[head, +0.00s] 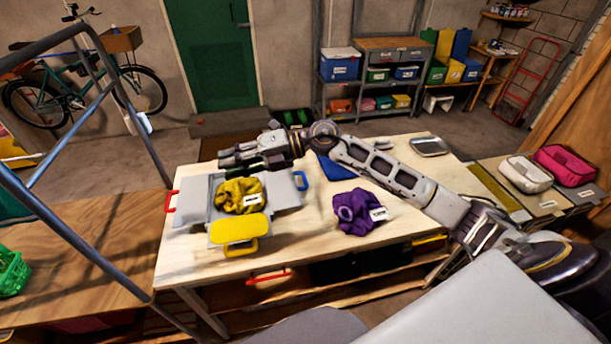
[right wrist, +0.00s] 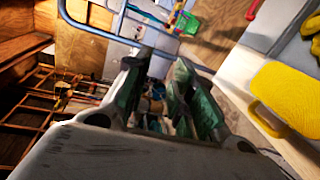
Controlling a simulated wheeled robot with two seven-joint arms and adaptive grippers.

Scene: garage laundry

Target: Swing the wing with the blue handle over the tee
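A grey folding board (head: 192,205) lies on the wooden table, with a crumpled yellow tee (head: 240,195) on its middle. The wing with the blue handle (head: 300,181) lies flat on the right side of the tee. A red handle (head: 170,200) is on the left side. A yellow pad (head: 233,229) with a yellow handle lies at the front; it also shows in the right wrist view (right wrist: 287,88). My right gripper (head: 238,158) is open and empty, above the board's far edge, behind the tee and apart from the blue handle. My left gripper is not in view.
A purple garment (head: 361,211) with a white tag lies right of the board. A blue flat item (head: 336,168) and a metal tray (head: 429,146) are farther back on the table. A blue-grey tube frame (head: 125,115) stands at the left. My right arm spans the table's right half.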

